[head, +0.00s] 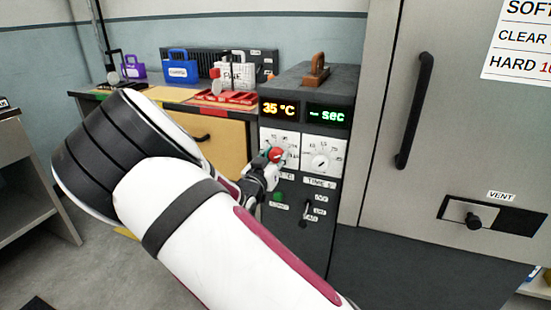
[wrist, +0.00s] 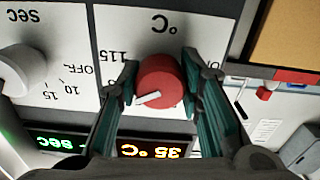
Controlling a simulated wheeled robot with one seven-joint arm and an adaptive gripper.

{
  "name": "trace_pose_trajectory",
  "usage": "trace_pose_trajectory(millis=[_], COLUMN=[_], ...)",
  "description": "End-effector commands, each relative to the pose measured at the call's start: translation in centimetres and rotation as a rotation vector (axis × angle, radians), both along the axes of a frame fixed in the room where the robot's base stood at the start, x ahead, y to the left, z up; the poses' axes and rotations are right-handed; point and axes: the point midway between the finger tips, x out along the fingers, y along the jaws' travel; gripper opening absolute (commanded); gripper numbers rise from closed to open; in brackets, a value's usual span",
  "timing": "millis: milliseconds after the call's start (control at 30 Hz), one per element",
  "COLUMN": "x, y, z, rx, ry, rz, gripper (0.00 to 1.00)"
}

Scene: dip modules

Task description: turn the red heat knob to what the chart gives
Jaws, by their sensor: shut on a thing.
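The red heat knob (wrist: 160,84) sits on a white °C dial plate in the wrist view, which is turned upside down. Its white pointer mark lies toward the lower left of that view. My gripper (wrist: 158,88) is shut on the knob, one finger on each side. In the head view the red knob (head: 275,154) shows at the tip of my gripper (head: 268,160). The temperature display (head: 279,109) reads 35 °C. The chart (head: 518,45) at the upper right is cut off; "SOFT", "CLEAR" and "HARD 10" show.
The white time knob (head: 319,162) is beside the heat knob, under a display (head: 327,115) reading "– sec". A green button (head: 278,196) and a lever (head: 306,207) are below. A cabinet with a vent slider (head: 473,220) stands right.

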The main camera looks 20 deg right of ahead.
Motion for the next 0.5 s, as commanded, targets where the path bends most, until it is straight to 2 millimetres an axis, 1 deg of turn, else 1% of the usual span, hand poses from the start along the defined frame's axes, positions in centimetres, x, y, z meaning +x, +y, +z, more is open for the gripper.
trace_pose_trajectory(millis=[33, 433, 467, 500], x=[-0.09, -0.10, -0.10, -0.09], y=[0.03, 0.04, 0.04, 0.03], z=[-0.29, -0.29, -0.29, -0.28], rx=[0.005, 0.008, 0.008, 0.008], ry=[0.004, 0.001, 0.001, 0.001], rz=[0.000, 0.000, 0.000, 0.000], gripper=[0.05, 0.05, 0.38, 0.47])
